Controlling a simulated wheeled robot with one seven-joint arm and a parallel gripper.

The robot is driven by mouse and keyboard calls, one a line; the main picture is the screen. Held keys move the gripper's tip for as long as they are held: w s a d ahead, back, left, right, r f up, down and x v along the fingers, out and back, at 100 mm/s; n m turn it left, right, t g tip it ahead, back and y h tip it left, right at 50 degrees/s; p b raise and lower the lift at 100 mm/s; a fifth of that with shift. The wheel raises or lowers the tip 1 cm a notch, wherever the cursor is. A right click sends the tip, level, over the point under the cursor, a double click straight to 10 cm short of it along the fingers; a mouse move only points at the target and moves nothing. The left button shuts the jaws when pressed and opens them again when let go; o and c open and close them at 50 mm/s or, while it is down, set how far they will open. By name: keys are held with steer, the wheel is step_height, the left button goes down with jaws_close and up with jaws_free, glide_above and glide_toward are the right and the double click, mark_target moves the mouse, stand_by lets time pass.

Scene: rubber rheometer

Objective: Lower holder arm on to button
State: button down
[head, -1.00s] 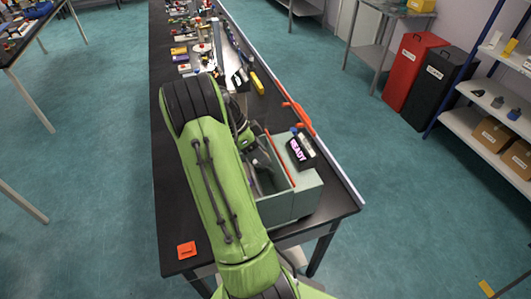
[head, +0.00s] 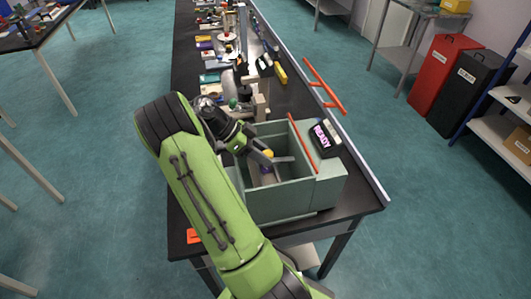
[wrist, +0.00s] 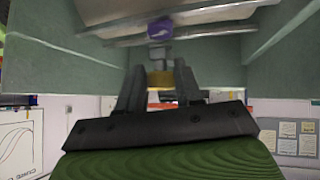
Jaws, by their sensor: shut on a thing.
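The green-grey machine box (head: 285,206) stands open-topped at the near end of the bench. My gripper (head: 262,150) reaches over its left wall from the left. In the wrist view my gripper (wrist: 160,85) has a yellow knob (wrist: 160,78) between its fingers, and it is shut on it. The yellow knob (head: 268,153) also shows in the head view, with a grey bar (head: 283,160) beside it. A purple part (wrist: 160,29) lies beyond the knob in the wrist view, near curved grey plates (wrist: 205,14). I cannot tell which part is the button.
A display reading READY (head: 322,135) sits on the box's right side, next to a red rail (head: 303,143). Several items crowd the bench (head: 185,130) behind. An orange pad (head: 193,236) lies near the front left.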

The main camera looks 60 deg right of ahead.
steer(key=shift+w+a+f, duration=0.15)
steer(key=shift+a+f, duration=0.05)
steer(key=shift+f, duration=0.2)
steer(key=c, duration=0.8)
jaws_free()
steer(key=shift+d+r, duration=0.1)
steer(key=shift+w+r, duration=0.2)
steer(key=shift+r, duration=0.05)
steer(key=p+v, duration=0.7)
steer(key=v, duration=0.8)
